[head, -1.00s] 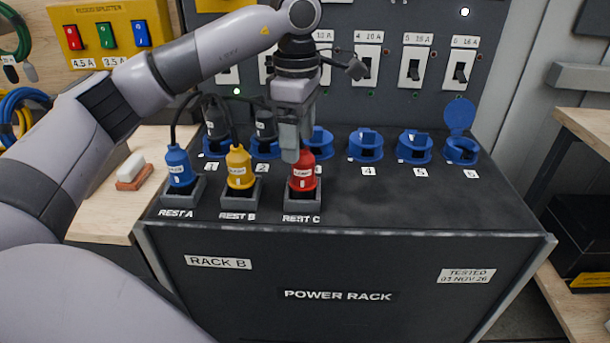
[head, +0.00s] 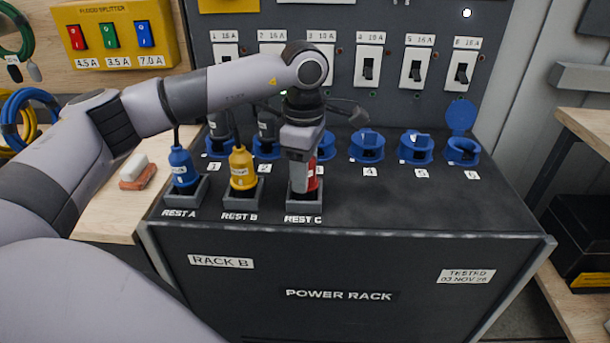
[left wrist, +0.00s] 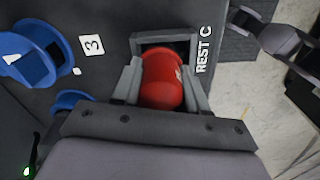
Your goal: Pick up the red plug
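The red plug (head: 312,180) stands in the REST C holder (head: 304,207) on top of the rack. My left gripper (head: 299,186) is down over it and hides much of it in the head view. In the left wrist view the red plug (left wrist: 162,80) lies between the two fingers (left wrist: 161,88), one on each side. The fingers are very close to its sides; I cannot tell whether they press on it. My right gripper is not in view.
The yellow plug (head: 242,168) in REST B and the blue plug (head: 182,168) in REST A stand to the left. Blue sockets, including one with a raised lid (head: 461,150), line the back. The rack top (head: 410,205) is clear at front right.

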